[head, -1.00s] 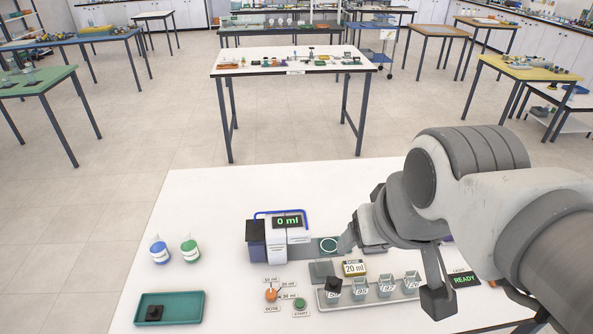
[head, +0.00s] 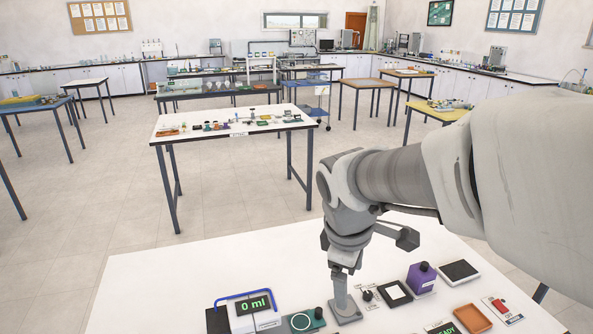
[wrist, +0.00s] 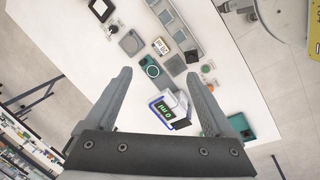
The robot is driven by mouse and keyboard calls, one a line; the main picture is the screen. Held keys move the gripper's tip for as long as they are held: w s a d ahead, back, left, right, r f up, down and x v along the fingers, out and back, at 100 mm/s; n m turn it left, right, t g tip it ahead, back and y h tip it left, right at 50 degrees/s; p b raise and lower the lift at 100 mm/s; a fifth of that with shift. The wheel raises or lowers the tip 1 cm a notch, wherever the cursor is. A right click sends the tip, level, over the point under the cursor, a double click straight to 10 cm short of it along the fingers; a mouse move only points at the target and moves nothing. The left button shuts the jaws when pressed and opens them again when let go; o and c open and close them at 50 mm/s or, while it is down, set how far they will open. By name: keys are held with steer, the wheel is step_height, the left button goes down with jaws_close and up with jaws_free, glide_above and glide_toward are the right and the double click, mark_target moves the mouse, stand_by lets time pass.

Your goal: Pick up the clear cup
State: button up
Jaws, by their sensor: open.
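A dispenser (head: 252,311) reading 0 ml stands left of my gripper. A teal tray (wrist: 240,128) shows in the wrist view. The table's rear left is clear.

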steer(key=w+a+f+n+g+y, duration=0.1)
steer(key=w+a+f+n, duration=0.25)
steer(key=f+n, duration=0.2)
steer(key=w+a+f+n+g+y, duration=0.1)
steer(key=w+a+f+n+g, duration=0.15)
steer(key=a+f+n, duration=0.35)
steer(key=f, duration=0.6)
steer(key=f+m, duration=0.1)
steer(key=f, duration=0.5)
steer(key=d+f+m+t, duration=0.1)
steer(key=f, duration=0.5)
steer(key=shift+w+m+b, duration=0.2)
steer(key=shift+m+b, duration=0.05)
steer(key=shift+b, duration=0.05)
steer(key=shift+r, duration=0.1)
jaws_close()
